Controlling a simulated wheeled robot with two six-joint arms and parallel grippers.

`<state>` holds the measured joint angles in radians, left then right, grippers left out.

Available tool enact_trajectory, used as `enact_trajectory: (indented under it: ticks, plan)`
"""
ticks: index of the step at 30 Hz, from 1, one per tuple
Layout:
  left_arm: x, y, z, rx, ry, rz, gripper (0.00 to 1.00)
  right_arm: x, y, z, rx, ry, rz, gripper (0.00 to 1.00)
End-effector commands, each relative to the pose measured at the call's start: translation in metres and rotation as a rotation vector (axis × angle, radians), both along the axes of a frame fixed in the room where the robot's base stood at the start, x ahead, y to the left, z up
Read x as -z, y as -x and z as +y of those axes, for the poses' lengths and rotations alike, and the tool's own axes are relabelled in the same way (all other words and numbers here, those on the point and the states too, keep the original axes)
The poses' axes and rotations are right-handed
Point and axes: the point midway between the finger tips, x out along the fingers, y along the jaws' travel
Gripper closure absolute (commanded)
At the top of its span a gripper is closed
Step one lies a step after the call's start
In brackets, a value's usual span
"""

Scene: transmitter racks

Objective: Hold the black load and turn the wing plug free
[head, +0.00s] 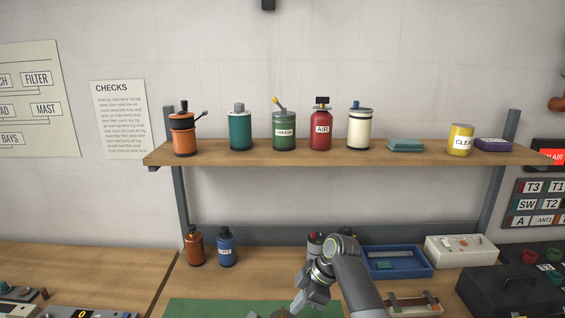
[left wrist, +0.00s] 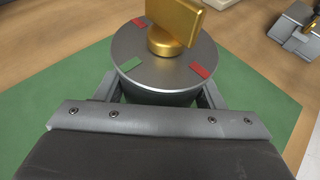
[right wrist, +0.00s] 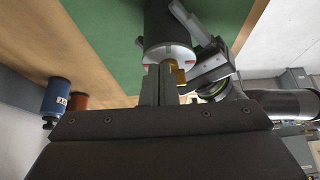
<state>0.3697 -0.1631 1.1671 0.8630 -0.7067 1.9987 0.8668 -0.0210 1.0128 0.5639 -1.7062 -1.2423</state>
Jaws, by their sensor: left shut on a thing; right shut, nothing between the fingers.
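The black load (left wrist: 157,97) is a dark cylinder with a grey top disc bearing red and green marks. My left gripper (left wrist: 158,88) is shut on it, a finger on each side. The gold wing plug (left wrist: 177,25) stands at the middle of the disc; its upper part is cut off in the left wrist view. In the right wrist view the load (right wrist: 163,22) and plug (right wrist: 180,76) show just beyond my right gripper (right wrist: 158,74). That gripper is shut with nothing between its fingers, close beside the plug. In the head view my right gripper (head: 298,303) is low at centre.
A green mat (head: 195,307) lies on the wooden bench under the work. A shelf (head: 275,152) with several canisters runs above. A blue tray (head: 398,272), a white box (head: 461,250) and a black case (head: 508,292) stand to the right. Two bottles (head: 227,248) stand at the left rear.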

Motion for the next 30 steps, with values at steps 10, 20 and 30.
enact_trajectory:
  ticks: [10,20,30]
  plan:
    - [0.000,0.000,0.000,0.000,0.000,0.000,0.73,-0.026,-0.002,-0.002,-0.001,-0.001,-0.004,1.00]
    - [0.000,0.000,0.000,0.000,0.000,0.000,0.73,-0.058,-0.001,-0.003,0.000,0.000,0.000,1.00]
    - [0.000,0.000,0.000,0.000,0.000,0.000,0.73,-0.061,0.000,-0.002,0.000,-0.001,0.000,1.00]
